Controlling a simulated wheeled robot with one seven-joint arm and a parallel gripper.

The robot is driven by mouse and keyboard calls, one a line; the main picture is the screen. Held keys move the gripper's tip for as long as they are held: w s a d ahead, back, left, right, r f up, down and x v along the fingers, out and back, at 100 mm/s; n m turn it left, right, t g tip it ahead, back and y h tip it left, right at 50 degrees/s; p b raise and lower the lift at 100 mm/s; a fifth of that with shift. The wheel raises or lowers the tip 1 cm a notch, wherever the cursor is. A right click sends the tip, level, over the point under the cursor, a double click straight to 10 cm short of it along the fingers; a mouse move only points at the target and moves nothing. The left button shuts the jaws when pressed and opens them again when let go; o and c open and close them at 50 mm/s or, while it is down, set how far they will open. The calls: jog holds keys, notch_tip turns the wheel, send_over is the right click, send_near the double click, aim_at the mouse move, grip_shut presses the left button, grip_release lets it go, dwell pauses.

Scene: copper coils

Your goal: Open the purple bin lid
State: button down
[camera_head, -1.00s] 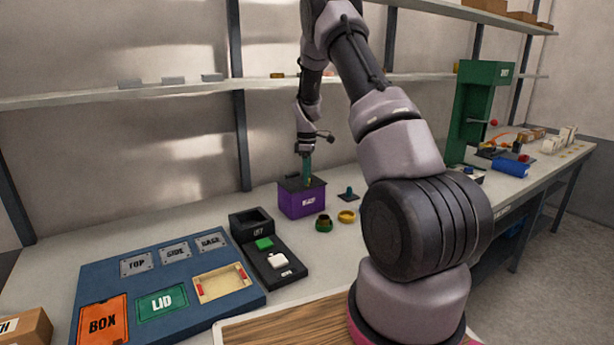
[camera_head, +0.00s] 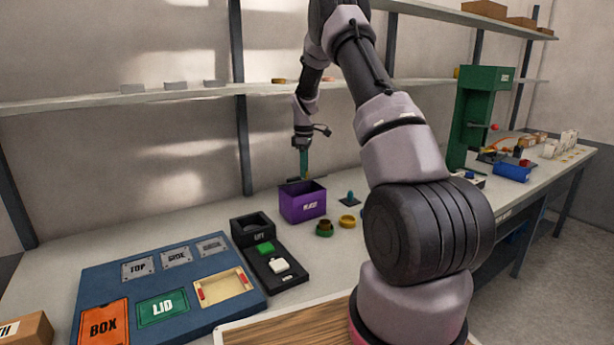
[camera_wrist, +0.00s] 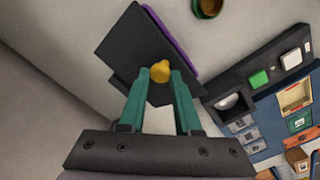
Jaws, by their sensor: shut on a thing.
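The purple bin (camera_head: 303,207) stands on the bench in the head view, its top open and its dark inside showing. My gripper (camera_head: 304,172) is above the bin, pointing down. In the wrist view its teal fingers (camera_wrist: 160,76) are shut on the yellow knob (camera_wrist: 160,70) of the dark lid. The flat dark lid (camera_wrist: 137,42) hangs from the knob and hides most of the bin, so only a purple edge (camera_wrist: 172,35) of the bin shows behind it. In the head view the lid is hard to make out.
A small dark stand with a teal peg (camera_head: 350,198) and green and yellow rings (camera_head: 324,229) are right of the bin. A black unit (camera_head: 265,252) and blue board (camera_head: 110,272) lie to its left. A shelf (camera_head: 120,97) runs behind above the bench.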

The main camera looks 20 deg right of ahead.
jog(key=shift+w+d+r, duration=0.1)
jog(key=shift+w+r, duration=0.3)
jog(key=shift+w, duration=0.3)
jog(key=shift+w+r, duration=0.35)
jog(key=shift+w, duration=0.3)
jog(key=shift+d, duration=0.1)
jog(key=c, duration=0.6)
grip_release()
jog(key=shift+w+f, duration=0.1)
jog(key=shift+f, duration=0.1)
